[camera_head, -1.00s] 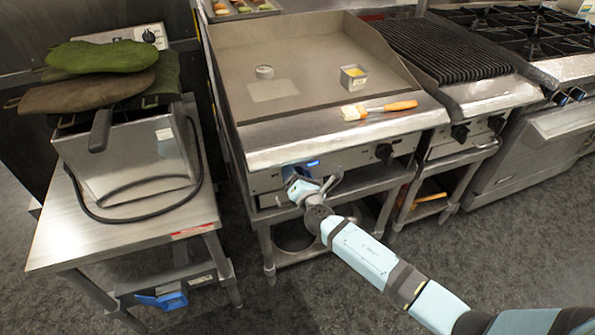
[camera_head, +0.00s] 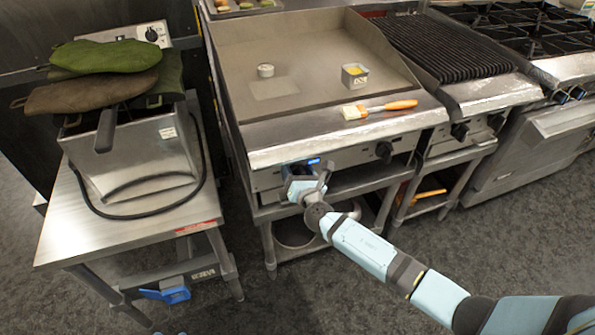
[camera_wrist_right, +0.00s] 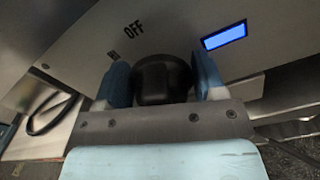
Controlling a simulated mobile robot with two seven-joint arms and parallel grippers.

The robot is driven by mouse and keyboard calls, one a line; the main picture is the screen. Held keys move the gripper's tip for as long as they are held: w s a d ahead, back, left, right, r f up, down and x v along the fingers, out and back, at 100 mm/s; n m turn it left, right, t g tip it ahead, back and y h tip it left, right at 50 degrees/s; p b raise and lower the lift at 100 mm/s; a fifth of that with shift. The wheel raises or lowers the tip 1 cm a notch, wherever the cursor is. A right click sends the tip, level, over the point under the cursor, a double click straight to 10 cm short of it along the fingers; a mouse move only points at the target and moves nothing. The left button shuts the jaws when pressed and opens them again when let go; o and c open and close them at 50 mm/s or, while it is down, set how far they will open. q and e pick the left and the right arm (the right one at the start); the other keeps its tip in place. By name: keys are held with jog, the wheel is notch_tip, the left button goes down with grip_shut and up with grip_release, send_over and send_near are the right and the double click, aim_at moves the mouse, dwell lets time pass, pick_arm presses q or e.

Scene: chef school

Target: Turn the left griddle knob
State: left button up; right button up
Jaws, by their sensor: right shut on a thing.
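The griddle (camera_head: 300,60) stands in the middle of the head view. Its front panel bears a right knob (camera_head: 384,150) and a small blue display (camera_head: 313,161). My right gripper (camera_head: 300,174) is at the left end of that panel and hides the left knob in the head view. In the right wrist view the black left knob (camera_wrist_right: 158,78) sits between the two blue fingers of my right gripper (camera_wrist_right: 160,80), which are shut on it. The word OFF shows on the panel up and left of the knob.
A brush with an orange handle (camera_head: 390,106) and a small metal tub (camera_head: 354,76) lie on the griddle. A steel side table (camera_head: 70,235) with a fryer (camera_head: 135,160) and dark mitts (camera_head: 100,57) stands at left. A black grill (camera_head: 440,48) adjoins at right.

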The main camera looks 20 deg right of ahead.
jog(key=shift+w+r, duration=0.1)
jog(key=shift+r, duration=0.05)
jog(key=o, duration=0.5)
jog(key=shift+o, duration=0.2)
jog(key=s, duration=1.4)
jog(key=shift+d+p, duration=0.25)
jog(key=shift+p, duration=0.2)
jog(key=shift+w, duration=0.1)
